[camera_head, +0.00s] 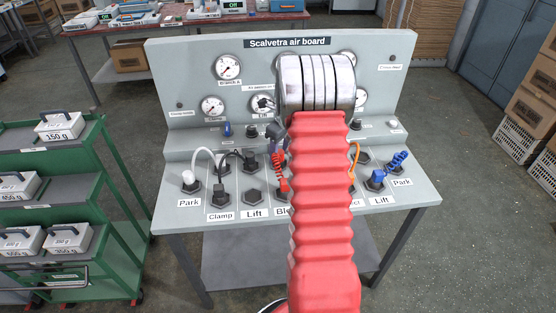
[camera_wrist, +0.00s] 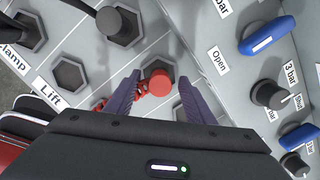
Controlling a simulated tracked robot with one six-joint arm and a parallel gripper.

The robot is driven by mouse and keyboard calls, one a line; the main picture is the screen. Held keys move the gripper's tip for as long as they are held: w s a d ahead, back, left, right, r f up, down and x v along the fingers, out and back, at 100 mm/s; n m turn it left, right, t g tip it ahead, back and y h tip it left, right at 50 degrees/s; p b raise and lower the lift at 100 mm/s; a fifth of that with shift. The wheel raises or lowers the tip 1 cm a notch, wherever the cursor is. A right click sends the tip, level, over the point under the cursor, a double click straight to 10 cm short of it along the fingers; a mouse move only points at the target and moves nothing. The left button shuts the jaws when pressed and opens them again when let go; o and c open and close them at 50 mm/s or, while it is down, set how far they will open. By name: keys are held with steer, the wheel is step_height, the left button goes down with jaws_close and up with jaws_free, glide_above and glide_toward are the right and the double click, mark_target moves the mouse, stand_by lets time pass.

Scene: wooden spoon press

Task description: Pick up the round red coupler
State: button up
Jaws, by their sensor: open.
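The round red coupler (camera_wrist: 160,82) shows from above in the wrist view, with its red coiled hose (camera_wrist: 141,90) beside it on the left. In the head view the red coupler (camera_head: 283,185) sits at the board's front row, with my red arm close on its right. My gripper (camera_wrist: 158,78) is open, with one purple finger on the left of the coupler and one on the right. The fingers appear to straddle it; I cannot tell whether either touches it. My gripper is mostly hidden behind my arm in the head view.
The grey air board (camera_head: 412,197) carries gauges, hex sockets and other hoses. A black coupler (camera_wrist: 116,24) and an empty hex socket (camera_wrist: 72,74) lie left of my gripper. Blue levers (camera_wrist: 266,35) and a black knob (camera_wrist: 268,93) stand to the right.

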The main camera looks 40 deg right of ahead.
mark_target(279, 151)
steer(key=shift+w+f, duration=0.1)
steer(key=shift+f, duration=0.8)
steer(key=shift+c, duration=0.3)
steer(key=c, duration=1.1)
steer(key=shift+r, duration=0.1)
steer(key=shift+c, duration=0.2)
step_height(279, 151, up, 10)
steer(key=shift+f, duration=0.1)
